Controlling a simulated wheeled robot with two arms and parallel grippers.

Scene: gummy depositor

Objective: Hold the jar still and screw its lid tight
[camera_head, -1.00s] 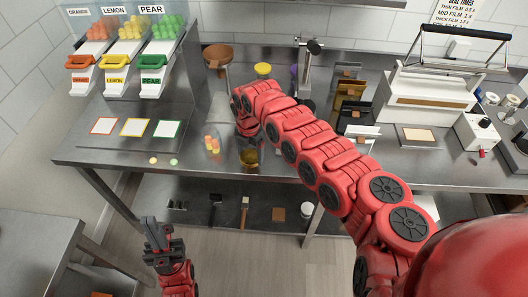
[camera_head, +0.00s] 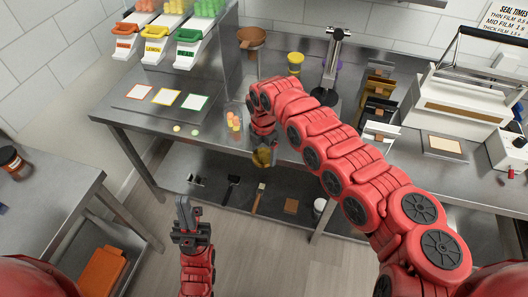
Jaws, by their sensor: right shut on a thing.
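A small clear jar (camera_head: 234,123) with orange and yellow gummies stands on the steel bench near its front edge. Whether its top is covered is too small to tell. My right gripper (camera_head: 262,143) points down just right of the jar, apart from it. It is shut on a gold-brown round thing (camera_head: 262,158), perhaps a lid, at the bench's front edge; its shape is partly hidden. My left gripper (camera_head: 192,218) points up in front of the bench, well short of the jar, over the floor. It touches nothing visible; its finger gap is unclear.
Two loose gummies (camera_head: 185,130) lie left of the jar. Three coloured squares (camera_head: 166,97) lie behind them under the dispensers (camera_head: 158,43). A stand (camera_head: 333,68) and yellow-topped container (camera_head: 295,63) are behind.

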